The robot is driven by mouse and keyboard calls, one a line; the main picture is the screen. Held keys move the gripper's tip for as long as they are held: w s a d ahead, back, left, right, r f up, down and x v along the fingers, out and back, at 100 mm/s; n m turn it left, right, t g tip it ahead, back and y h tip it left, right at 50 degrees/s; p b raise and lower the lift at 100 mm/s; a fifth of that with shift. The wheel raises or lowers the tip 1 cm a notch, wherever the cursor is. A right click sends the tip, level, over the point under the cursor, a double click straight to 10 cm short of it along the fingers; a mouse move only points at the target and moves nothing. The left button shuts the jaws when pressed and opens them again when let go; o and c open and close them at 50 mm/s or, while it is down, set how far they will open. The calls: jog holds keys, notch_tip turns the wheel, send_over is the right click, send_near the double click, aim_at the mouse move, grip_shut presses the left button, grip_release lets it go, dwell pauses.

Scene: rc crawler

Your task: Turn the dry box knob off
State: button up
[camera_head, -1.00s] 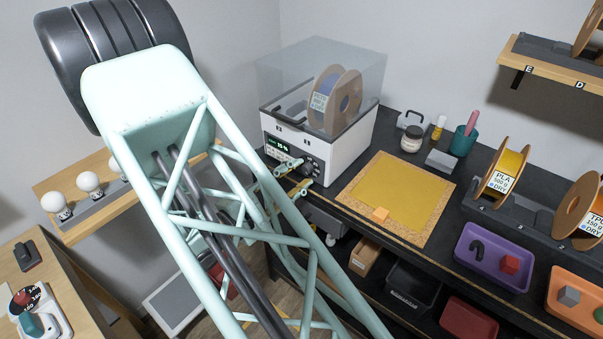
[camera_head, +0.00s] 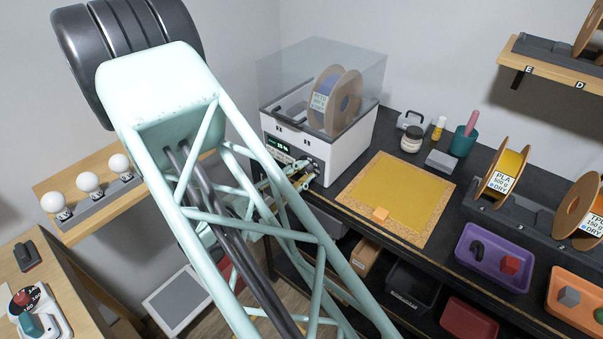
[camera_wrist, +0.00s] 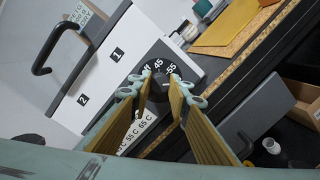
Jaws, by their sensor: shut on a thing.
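The dry box (camera_head: 343,163) is a white box with a clear lid and a spool inside, on the black bench. Its front panel has a green display (camera_head: 278,146) and a dark round knob, largely covered by my gripper (camera_head: 303,174) in the head view. In the wrist view, the dry box front (camera_wrist: 112,60) is tilted, and the black knob (camera_wrist: 160,90) sits between my fingertips (camera_wrist: 163,84). My gripper is shut on the knob. Dial marks 45 and 55 show above it. The knob's pointer setting cannot be read.
A purple tray (camera_head: 492,257) is farther right. A black handle (camera_wrist: 55,50) sticks out in the wrist view.

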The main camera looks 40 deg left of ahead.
jog(key=shift+n, duration=0.5)
jog(key=shift+n+p, duration=0.3)
jog(key=shift+n, duration=0.9)
jog(key=n+p, duration=0.1)
jog(key=n, duration=0.3)
jog(key=shift+t, duration=0.3)
jog(key=n+y+p, duration=0.1)
jog(key=n+p, duration=0.1)
jog(key=n, duration=0.5)
jog(key=shift+p, duration=0.3)
jog(key=n+p, duration=0.1)
jog(key=n, duration=0.2)
jog(key=n+y+p, duration=0.1)
jog(key=n+p, duration=0.1)
jog(key=n, duration=0.2)
jog(key=shift+t, duration=0.3)
jog(key=n+p, duration=0.3)
jog(key=n, duration=0.4)
jog(key=shift+y, duration=0.3)
jog(key=shift+f, duration=0.1)
